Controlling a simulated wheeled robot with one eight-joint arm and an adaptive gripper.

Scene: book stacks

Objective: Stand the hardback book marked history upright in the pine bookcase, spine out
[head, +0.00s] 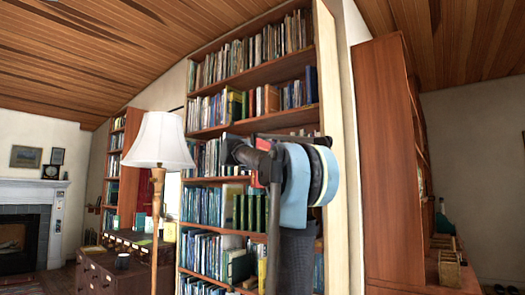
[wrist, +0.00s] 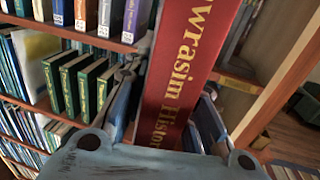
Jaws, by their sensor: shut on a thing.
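A red hardback book (wrist: 185,60) with gold lettering that reads in part "Histor" stands between the fingers of my gripper (wrist: 166,100) in the wrist view. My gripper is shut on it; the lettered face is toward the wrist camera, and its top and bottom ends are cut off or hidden.
Most visible shelves are packed with books. Green books (wrist: 92,85) stand left of the held book. A floor lamp (head: 160,145) and a dark cabinet (head: 115,270) stand left of the bookcase. Another brown bookcase (head: 390,160) stands at the right.

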